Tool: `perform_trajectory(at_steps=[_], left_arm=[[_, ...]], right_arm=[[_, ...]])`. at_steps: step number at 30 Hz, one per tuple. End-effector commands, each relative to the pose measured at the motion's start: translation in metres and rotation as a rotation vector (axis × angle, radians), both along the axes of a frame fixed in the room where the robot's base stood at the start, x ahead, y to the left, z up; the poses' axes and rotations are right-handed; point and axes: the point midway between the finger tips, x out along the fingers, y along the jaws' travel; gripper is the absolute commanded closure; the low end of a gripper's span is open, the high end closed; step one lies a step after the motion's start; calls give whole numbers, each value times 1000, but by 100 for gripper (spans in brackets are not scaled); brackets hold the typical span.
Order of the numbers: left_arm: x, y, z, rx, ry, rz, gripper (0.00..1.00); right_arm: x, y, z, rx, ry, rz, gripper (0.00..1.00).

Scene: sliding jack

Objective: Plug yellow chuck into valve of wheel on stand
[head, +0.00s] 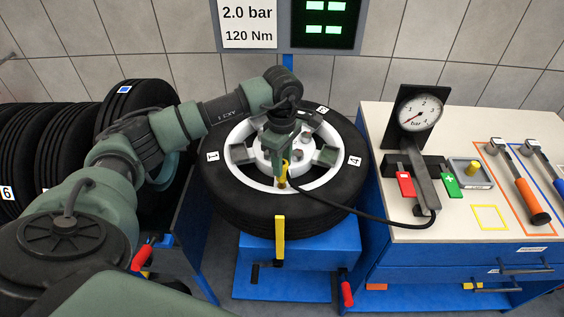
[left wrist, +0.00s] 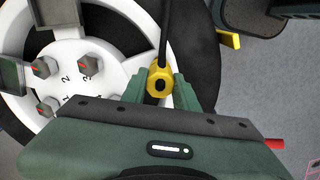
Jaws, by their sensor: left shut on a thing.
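The wheel lies flat on the blue stand (head: 300,262), with a black tyre (head: 225,195) and a white rim (head: 322,178). My left gripper (head: 280,165) points down over the near part of the rim and is shut on the yellow chuck (head: 283,180). A black hose runs from the chuck to the gauge unit on the bench. In the left wrist view the chuck (left wrist: 159,79) sits between the fingers (left wrist: 162,90), over the edge of the white rim (left wrist: 120,65). I cannot make out the valve, nor whether the chuck touches it. My right gripper is not in view.
A bench (head: 455,230) at the right holds the pressure gauge (head: 420,110), a red button (head: 405,184), a green button (head: 447,181) and wrenches. A yellow upright bar (head: 280,240) stands at the stand's front. Several tyres (head: 55,150) stand at the left.

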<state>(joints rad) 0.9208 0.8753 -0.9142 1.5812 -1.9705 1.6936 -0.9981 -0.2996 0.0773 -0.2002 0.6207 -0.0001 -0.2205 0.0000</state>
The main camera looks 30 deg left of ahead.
Motion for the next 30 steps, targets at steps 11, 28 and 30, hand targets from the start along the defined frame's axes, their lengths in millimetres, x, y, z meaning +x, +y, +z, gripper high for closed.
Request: perform_trajectory(at_steps=[11, 28, 30], left_arm=[[0, 0, 0, 0, 0, 0, 100], [0, 0, 0, 0, 0, 0, 100], [0, 0, 0, 0, 0, 0, 100]], right_arm=[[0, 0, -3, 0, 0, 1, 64], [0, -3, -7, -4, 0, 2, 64], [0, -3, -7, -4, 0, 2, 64]])
